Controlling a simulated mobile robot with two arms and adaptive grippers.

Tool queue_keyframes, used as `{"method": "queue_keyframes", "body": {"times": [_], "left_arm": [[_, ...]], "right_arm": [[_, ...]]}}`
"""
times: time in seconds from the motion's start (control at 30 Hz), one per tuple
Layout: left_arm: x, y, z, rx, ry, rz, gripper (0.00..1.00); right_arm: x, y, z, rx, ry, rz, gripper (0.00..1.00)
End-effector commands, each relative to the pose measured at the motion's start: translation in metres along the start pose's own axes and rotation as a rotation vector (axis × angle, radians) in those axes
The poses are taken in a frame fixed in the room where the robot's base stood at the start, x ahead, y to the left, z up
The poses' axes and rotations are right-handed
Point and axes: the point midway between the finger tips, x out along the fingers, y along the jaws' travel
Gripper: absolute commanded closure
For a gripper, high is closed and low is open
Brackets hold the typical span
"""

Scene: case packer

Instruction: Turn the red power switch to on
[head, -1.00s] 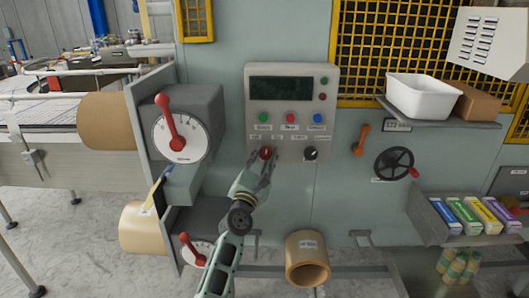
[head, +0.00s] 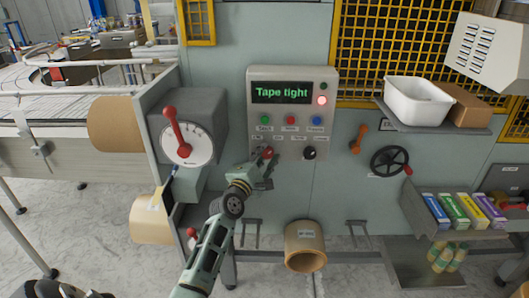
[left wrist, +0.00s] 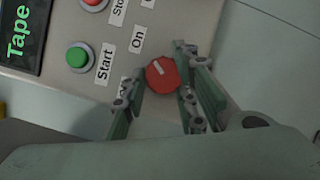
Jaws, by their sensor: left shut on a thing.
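The red power switch (head: 268,152) is a round knob low on the left of the grey control panel (head: 322,152). My left gripper (head: 264,158) reaches it from below and is shut on it. In the left wrist view the knob (left wrist: 161,75) sits between the two fingers, and its short white mark shows. The "On" label (left wrist: 138,39) is on the panel close to the knob. The panel's display (head: 282,92) is lit with green "Tape tight", and a red lamp (head: 322,100) glows beside it.
Green (head: 264,120), red (head: 290,121) and blue (head: 316,121) buttons sit above the switch, with a black knob (head: 309,153) to its right. A red-lever dial (head: 188,145) is left of the panel. A handwheel (head: 390,162) and an orange lever (head: 358,139) are to the right.

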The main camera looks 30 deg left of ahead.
Motion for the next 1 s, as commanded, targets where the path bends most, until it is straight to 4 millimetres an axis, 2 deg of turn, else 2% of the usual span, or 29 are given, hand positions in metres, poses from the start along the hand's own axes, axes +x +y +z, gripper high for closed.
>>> {"method": "queue_keyframes", "body": {"times": [0.03,0.47,0.5,0.6,1.0], "left_arm": [[0.0015,0.0121,-0.0001,0.008,0.002,0.020,0.99],[0.0019,0.0132,0.0004,0.018,0.002,0.020,0.99],[0.0019,0.0133,0.0004,0.018,0.002,0.020,0.70],[0.0018,0.0128,0.0004,0.017,0.002,0.019,0.62],[0.0009,0.0065,0.0003,0.014,0.002,0.008,0.61]], "right_arm": [[-0.0022,-0.0003,-0.0003,0.000,0.000,0.000,1.00],[-0.0023,-0.0005,-0.0004,0.000,0.000,-0.001,1.00],[-0.0024,-0.0005,-0.0004,0.000,0.000,-0.001,1.00],[-0.0024,-0.0005,-0.0004,0.000,0.000,-0.001,1.00],[-0.0020,-0.0005,-0.0004,0.000,0.000,-0.001,1.00]]}}
